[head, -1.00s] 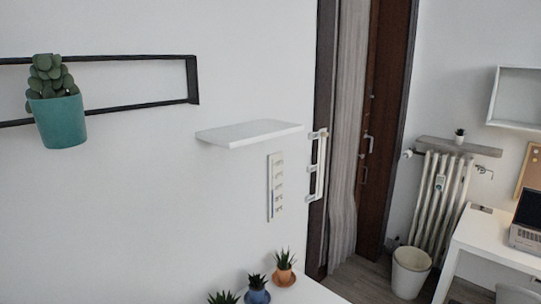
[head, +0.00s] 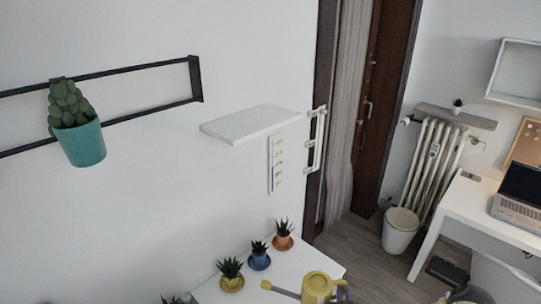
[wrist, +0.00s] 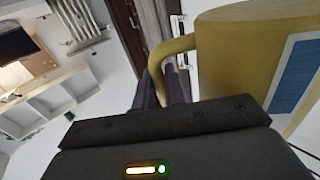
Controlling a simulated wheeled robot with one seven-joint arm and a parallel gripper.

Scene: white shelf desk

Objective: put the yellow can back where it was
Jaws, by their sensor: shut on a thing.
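The yellow can (head: 318,287) is a small watering can with a spout to the left. It shows at the bottom edge of the head view, in front of the white desk top (head: 292,266). It also fills the upper right of the wrist view (wrist: 245,50), with a blue patch on its side. My gripper (wrist: 165,88) is shut on the can's curved handle. I cannot tell whether the can's base touches the desk; its lower part is cut off.
Potted succulents stand along the wall side of the desk: orange pot (head: 282,240), blue pot (head: 259,259), yellow pot (head: 231,279). A white wall shelf (head: 256,123) is bare above. A teal planter (head: 80,143) hangs on a black rail at left.

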